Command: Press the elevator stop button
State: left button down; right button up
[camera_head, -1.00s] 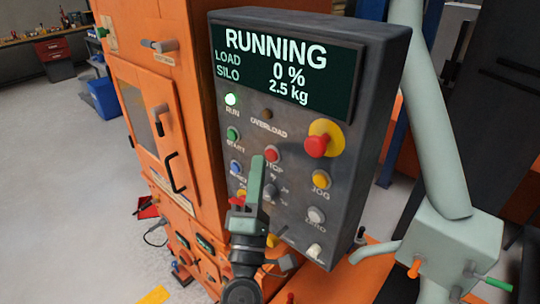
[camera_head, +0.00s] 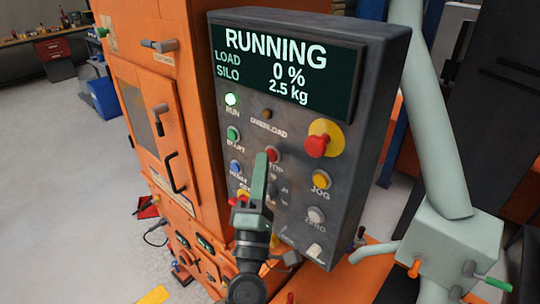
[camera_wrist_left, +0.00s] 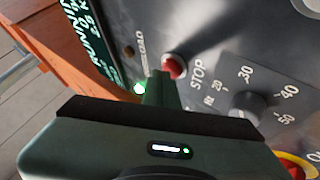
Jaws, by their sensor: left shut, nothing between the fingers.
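The grey control panel (camera_head: 375,130) has a lit display (camera_head: 285,68) reading RUNNING, LOAD 0 %, SILO 2.5 kg. The red stop button (camera_head: 273,153) is on the panel's middle, below the overload lamp (camera_head: 267,114). My left gripper (camera_head: 261,158) is shut and empty, its green fingers in front of the panel with their tips just left of the stop button. In the left wrist view the stop button (camera_wrist_left: 175,66) shows right at the fingertips (camera_wrist_left: 161,76), partly covered by them; I cannot tell if they touch. My right gripper is not in view.
A large red emergency knob (camera_head: 316,146) on a yellow disc sits to the upper right. The green start button (camera_head: 233,133), blue button (camera_head: 235,166) and yellow jog button (camera_head: 321,180) are close by.

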pick_arm(q)
jog(key=shift+w+d, duration=0.15)
jog(key=shift+w, duration=0.05)
dwell(0.3)
dwell(0.3)
jog(key=shift+s+a, duration=0.5)
jog(key=shift+s, duration=0.15)
jog(key=shift+s+a+p, duration=0.3)
jog(key=shift+s+a, duration=0.5)
jog(key=shift+s, duration=0.2)
jog(key=shift+s+a+p, duration=0.25)
jog(key=shift+s+a, duration=0.5)
jog(key=shift+s, duration=0.2)
